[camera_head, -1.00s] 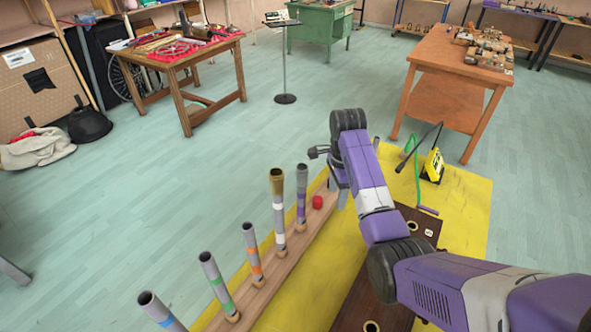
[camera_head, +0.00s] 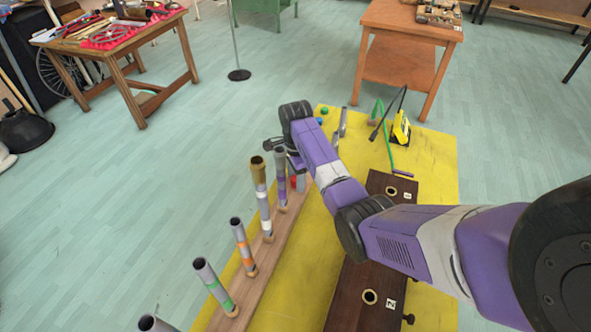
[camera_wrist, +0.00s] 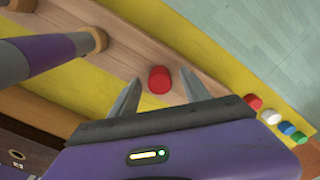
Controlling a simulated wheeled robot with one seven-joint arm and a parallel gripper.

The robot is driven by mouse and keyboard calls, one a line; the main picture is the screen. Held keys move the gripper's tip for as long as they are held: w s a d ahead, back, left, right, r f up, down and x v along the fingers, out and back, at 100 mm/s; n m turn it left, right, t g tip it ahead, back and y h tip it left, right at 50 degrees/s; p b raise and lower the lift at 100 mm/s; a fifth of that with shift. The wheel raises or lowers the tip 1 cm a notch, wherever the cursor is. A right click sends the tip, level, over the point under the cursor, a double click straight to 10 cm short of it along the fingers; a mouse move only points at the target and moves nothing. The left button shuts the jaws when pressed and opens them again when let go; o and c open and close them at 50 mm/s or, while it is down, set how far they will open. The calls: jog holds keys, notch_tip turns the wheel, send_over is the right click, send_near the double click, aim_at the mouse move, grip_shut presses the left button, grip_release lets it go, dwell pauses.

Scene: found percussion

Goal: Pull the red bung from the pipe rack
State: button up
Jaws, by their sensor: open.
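The red bung (camera_wrist: 159,80) sits on the wooden pipe rack (camera_wrist: 115,48) in the wrist view, just beyond and between the fingertips of my gripper (camera_wrist: 160,78). The gripper is open, one finger to each side of the bung; contact cannot be told. In the head view the bung (camera_head: 293,182) is partly hidden by my gripper, beside the purple-banded pipe (camera_head: 281,178). The rack (camera_head: 262,263) runs down to the lower left, with several upright grey pipes in it.
A second red bung (camera_wrist: 253,101) lies off the rack, with white, blue and green ones in a row. A dark board with holes (camera_head: 352,288) lies on the yellow mat (camera_head: 300,285) right of the rack. A yellow sign-like object (camera_head: 401,130) stands behind. Floor at left is clear.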

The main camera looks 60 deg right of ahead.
jog(key=shift+f, duration=0.35)
grip_shut()
jog(key=shift+r+p, duration=1.5)
jog(key=shift+r, duration=0.1)
jog(key=shift+r+p, duration=0.65)
jog(key=shift+r, duration=0.8)
